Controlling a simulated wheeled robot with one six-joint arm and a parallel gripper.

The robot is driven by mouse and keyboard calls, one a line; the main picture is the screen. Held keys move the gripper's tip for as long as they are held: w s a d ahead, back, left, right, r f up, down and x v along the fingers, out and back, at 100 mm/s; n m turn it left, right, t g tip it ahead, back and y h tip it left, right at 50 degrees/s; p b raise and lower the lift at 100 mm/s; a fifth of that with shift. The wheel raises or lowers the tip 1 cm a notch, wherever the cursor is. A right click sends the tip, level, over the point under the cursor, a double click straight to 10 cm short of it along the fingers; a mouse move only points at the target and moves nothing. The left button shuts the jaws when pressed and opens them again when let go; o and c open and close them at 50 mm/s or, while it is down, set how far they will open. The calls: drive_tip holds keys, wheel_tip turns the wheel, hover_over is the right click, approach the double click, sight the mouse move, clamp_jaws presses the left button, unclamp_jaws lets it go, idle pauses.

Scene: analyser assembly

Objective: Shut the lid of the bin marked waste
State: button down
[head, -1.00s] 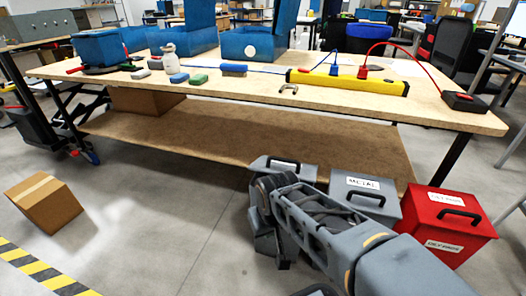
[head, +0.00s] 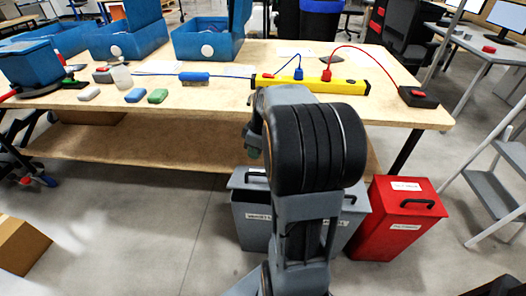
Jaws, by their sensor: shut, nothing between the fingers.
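A grey bin (head: 250,236) stands on the floor below the table's front edge, left of my arm. Its white front label is blurred but seems to read waste. Its grey lid (head: 238,180) has a dark handle and is partly covered by my arm. I cannot tell whether this lid is fully down. My arm rises through the middle of the head view, with its thick dark joint in front of the table edge. My gripper's fingers are hidden behind the arm, so their place relative to the lid does not show.
A second grey bin (head: 350,218) is mostly behind my arm. A red bin (head: 383,232) with a black handle stands to its right. The wooden table (head: 215,103) carries blue boxes and a yellow power strip (head: 311,84).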

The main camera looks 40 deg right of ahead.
drive_tip(key=d+r+n+p, duration=0.2)
drive_tip(key=d+p, duration=0.1)
drive_tip(key=d, duration=0.4)
drive_tip(key=shift+n+y, duration=0.3)
drive_tip(key=shift+y, duration=0.1)
drive_tip(key=b+x, duration=0.1)
drive_tip(key=x, duration=0.3)
drive_tip(key=b+x, duration=0.1)
drive_tip(key=x, duration=0.3)
drive_tip(key=d+b+x, duration=0.1)
drive_tip(key=x, duration=0.3)
drive_tip(key=shift+w+b, duration=0.15)
drive_tip(key=shift+b, duration=0.15)
drive_tip(key=shift+x, duration=0.8)
drive_tip(key=shift+s+f, duration=0.1)
drive_tip(key=shift+s, duration=0.1)
